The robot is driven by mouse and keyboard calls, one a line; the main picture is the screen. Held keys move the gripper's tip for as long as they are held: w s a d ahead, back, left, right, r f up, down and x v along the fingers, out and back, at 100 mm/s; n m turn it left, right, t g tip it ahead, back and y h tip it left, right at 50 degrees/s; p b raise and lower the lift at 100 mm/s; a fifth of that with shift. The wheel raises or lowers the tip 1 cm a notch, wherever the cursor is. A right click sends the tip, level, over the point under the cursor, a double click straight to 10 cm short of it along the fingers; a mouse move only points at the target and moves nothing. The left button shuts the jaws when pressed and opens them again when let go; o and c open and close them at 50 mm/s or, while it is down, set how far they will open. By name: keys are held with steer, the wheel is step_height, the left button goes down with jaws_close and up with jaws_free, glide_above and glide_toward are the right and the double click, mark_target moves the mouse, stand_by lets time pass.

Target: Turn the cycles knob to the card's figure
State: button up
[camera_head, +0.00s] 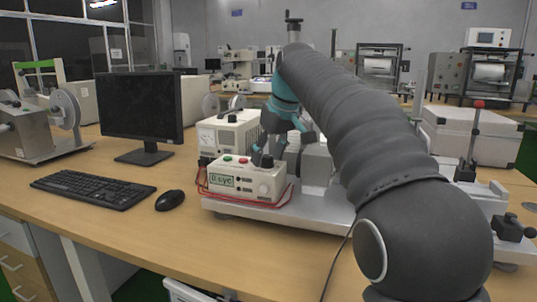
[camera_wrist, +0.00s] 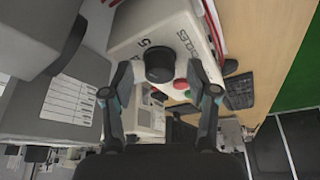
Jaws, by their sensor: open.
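The black round cycles knob (camera_wrist: 160,66) shows in the wrist view on the pale panel of the control box, with "CYCLES" lettering and a figure that looks like 5 beside it. I cannot make out a pointer mark on the knob. The control box (camera_head: 262,186) stands on a metal base in the head view; its green display (camera_head: 221,181) seems to read "0 cyc". My gripper (camera_wrist: 160,91) is open, one finger on each side of the knob, apparently not touching it. A white printed sheet (camera_wrist: 70,98) lies on a grey block; its rows are too small to read.
Red (camera_wrist: 180,84) and green (camera_wrist: 193,67) buttons sit close to the knob. Red cables loop around the control box. A monitor (camera_head: 140,108), keyboard (camera_head: 93,189) and mouse (camera_head: 170,200) are to the left. Free table lies in front of the keyboard.

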jaws_close()
steer(key=shift+r+m+p, duration=0.15)
steer(key=shift+m+p, duration=0.2)
steer(key=shift+m, duration=0.15)
steer(key=shift+m+h+p, duration=0.4)
steer(key=shift+m+h, duration=0.1)
steer(key=shift+m, duration=0.6)
steer(key=shift+t, duration=0.3)
jaws_free()
steer(key=v, duration=1.1)
steer(key=shift+s+r, duration=0.2)
steer(key=shift+r, duration=0.1)
